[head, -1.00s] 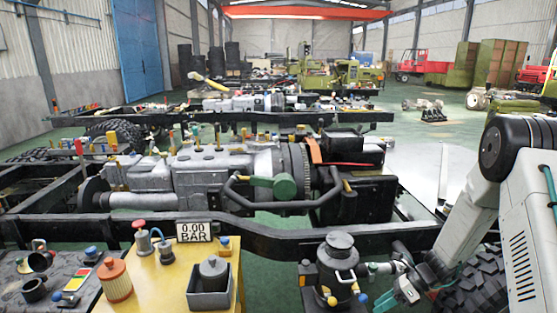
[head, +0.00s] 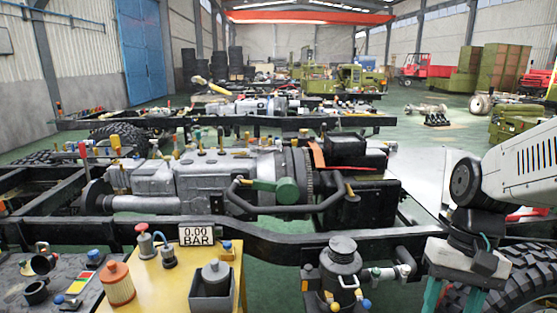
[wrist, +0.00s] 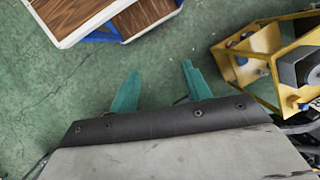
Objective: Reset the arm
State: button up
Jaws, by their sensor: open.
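My gripper (head: 452,298) is at the lower right of the head view, pointing down, with its two teal fingers apart and nothing between them. In the wrist view, the open fingers (wrist: 160,76) reach over bare green floor. My white arm (head: 530,165) comes in from the right edge and bends down at a dark joint. The gripper stands to the right of a black tank (head: 341,268), apart from it. The lowest ends of the fingers are near the bottom edge of the head view.
A black chassis rail (head: 270,240) with a grey gearbox (head: 220,177) runs across the head view. A yellow table (head: 178,292) stands at front left. A large tire (head: 525,280) is behind the gripper. The wrist view shows a wood-topped cart (wrist: 85,14) and a yellow frame (wrist: 248,45).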

jog(key=s+a+r+n+t+h, duration=0.1)
jog(key=s+r+n+t+h, duration=0.1)
jog(key=s+r, duration=0.4)
jog(key=shift+s+a+r+n+t, duration=0.15)
jog(key=shift+s+r+n+t, duration=0.15)
jog(key=shift+s+n+t, duration=0.6)
jog(key=shift+w+m, duration=0.1)
jog(key=shift+m, duration=0.2)
dwell(0.9)
